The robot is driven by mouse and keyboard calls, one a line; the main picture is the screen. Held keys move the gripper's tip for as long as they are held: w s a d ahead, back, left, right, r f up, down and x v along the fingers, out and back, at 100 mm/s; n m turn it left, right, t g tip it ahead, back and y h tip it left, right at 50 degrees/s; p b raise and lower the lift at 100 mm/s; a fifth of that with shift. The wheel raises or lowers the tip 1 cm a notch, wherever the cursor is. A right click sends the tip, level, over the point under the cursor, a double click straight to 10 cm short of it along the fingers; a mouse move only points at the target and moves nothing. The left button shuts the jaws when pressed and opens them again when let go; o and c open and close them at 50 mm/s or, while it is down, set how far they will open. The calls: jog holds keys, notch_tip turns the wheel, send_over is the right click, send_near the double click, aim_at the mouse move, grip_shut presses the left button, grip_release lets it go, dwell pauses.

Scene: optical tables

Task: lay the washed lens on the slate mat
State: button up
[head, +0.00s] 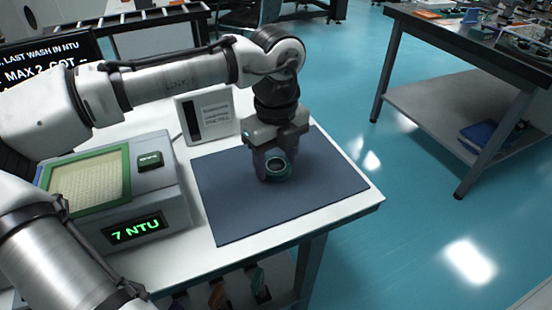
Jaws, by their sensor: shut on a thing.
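The slate mat (320,195) is a dark blue-grey sheet lying flat on the right part of the white table. My gripper (274,172) points down over the middle of the mat. It is shut on the lens (277,168), a small round piece with a dark teal rim, seen between the fingertips. The lens is at or just above the mat; I cannot tell whether it touches. Part of its rim is hidden by the fingers.
A grey device (165,206) reading "7 NTU", with a green-framed pad (88,184) on top, stands left of the mat. A white panel (207,115) stands behind it. The table's right edge is close to the mat. Another table (450,100) stands across the floor.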

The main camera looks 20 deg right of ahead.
aim_at(276, 165)
jog(key=shift+f, duration=0.1)
jog(key=o, duration=1.1)
jog(key=shift+c, duration=0.2)
notch_tip(276, 165, up, 12)
jog(key=p, duration=0.1)
